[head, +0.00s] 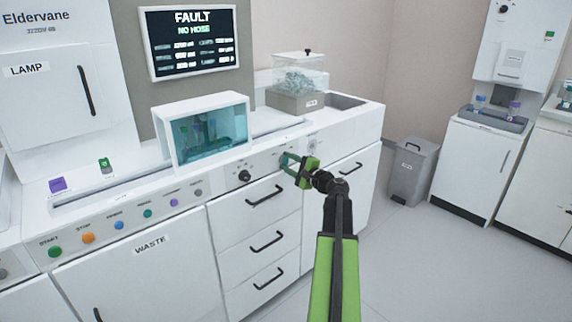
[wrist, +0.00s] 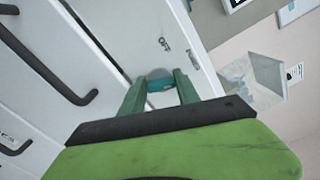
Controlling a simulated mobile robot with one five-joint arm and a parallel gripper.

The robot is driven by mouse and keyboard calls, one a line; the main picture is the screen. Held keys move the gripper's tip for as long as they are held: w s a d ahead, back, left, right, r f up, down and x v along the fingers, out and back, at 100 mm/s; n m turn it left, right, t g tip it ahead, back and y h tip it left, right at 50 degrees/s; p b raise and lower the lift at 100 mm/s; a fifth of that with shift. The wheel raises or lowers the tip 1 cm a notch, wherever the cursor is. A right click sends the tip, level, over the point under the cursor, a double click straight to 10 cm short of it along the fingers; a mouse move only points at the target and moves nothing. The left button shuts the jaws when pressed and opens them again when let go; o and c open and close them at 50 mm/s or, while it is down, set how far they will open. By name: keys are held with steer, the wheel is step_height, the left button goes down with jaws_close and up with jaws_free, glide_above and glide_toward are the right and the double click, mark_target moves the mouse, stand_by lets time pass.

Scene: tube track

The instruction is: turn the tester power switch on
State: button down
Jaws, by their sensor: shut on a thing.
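The tester's front panel (head: 262,170) is a pale strip above the drawers, with a black round knob (head: 244,176) on it. My gripper (head: 286,160), green, reaches this panel to the right of the black knob. In the wrist view, the fingertips (wrist: 160,82) close around a small teal switch part at the white panel. The screen (head: 189,42) above the bench reads FAULT, NO HOSE.
A clear teal-tinted box (head: 205,133) stands on the bench behind the panel. Drawers with dark handles (head: 265,195) lie below. Coloured buttons (head: 88,238) line the panel at left. A grey bin (head: 412,172) stands at right. The floor at front right is clear.

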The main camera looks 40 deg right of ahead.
steer(key=m, duration=0.4)
steer(key=shift+d+r+m, duration=0.1)
steer(key=shift+d+m, duration=0.1)
steer(key=shift+m, duration=0.1)
stand_by(0.3)
steer(key=c, duration=0.9)
jaws_free()
steer(key=s, duration=0.5)
steer(key=s+a, duration=0.1)
steer(key=s, duration=1.1)
steer(key=shift+s+a, duration=0.2)
steer(key=shift+s, duration=0.05)
